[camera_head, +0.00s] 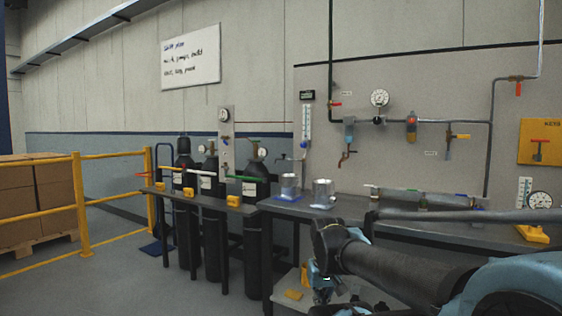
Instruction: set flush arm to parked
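No part in view is labelled clearly enough for me to name it as the flush arm. A small red-handled spout (346,156) hangs from the pipework on the grey wall panel. A long grey bar (460,215) runs across the right side, bent down at its left end; I cannot tell what it belongs to. My arm reaches in from the lower right, and my gripper (325,279) hangs low in front of the bench. Its fingers are small and dark against the clutter, so their opening is unclear. I see nothing clearly held in it.
The grey bench (345,208) carries two metal cups (323,193). Dark gas cylinders (257,225) stand at left in a rack with coloured handles. A yellow railing (80,205) fences stacked boxes (35,190). A yellow plate (540,142) with a red handle is at far right. Open floor lies left.

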